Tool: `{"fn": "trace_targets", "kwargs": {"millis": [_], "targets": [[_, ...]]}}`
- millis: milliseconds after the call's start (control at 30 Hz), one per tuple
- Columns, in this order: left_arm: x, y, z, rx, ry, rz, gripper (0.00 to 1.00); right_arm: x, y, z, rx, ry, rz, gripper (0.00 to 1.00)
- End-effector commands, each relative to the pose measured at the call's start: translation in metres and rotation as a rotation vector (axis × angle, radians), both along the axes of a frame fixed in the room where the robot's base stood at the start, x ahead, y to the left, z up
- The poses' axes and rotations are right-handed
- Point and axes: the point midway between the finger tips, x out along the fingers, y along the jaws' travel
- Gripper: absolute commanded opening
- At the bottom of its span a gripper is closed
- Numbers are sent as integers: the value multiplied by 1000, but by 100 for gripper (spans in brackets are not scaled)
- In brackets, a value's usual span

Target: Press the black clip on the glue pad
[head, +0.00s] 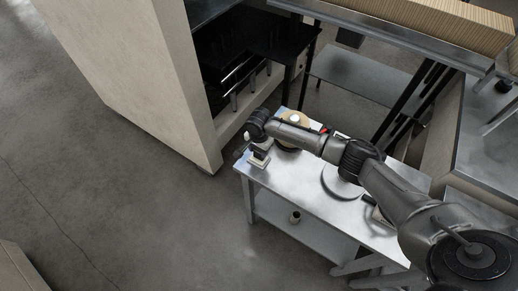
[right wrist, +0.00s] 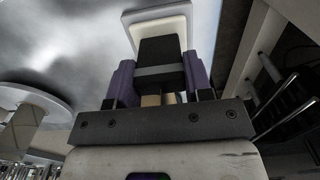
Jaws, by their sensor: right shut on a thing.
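My right gripper (right wrist: 159,78) has its two purple-grey fingers closed on the black clip (right wrist: 160,52), which shows as a dark block between them. The glue pad (right wrist: 188,22), a pale square with a raised rim, lies just beyond the clip in the right wrist view. The clip overlaps the pad there; I cannot tell whether they touch. In the head view the pad (head: 259,162) sits at the left end of the metal table, under my right wrist. The clip is hard to make out there. My left gripper is not in view.
A small cup (head: 295,216) stands on the lower shelf. A large beige cabinet (head: 135,70) rises just left of the table.

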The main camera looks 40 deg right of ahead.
Motion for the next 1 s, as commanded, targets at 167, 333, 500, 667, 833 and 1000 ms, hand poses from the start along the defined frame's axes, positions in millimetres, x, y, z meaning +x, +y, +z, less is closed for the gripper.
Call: {"fn": "trace_targets", "kwargs": {"millis": [167,333,500,667,833,1000], "targets": [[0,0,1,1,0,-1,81,0,0,0,0,0,0,20],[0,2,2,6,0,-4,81,0,0,-1,0,1,-1,20],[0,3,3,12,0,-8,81,0,0,-1,0,1,-1,20],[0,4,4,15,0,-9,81,-1,0,-1,-1,1,-1,20],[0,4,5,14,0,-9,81,-1,0,-2,-2,2,-1,20],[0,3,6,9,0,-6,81,-1,-1,-2,-2,2,-1,20]]}}
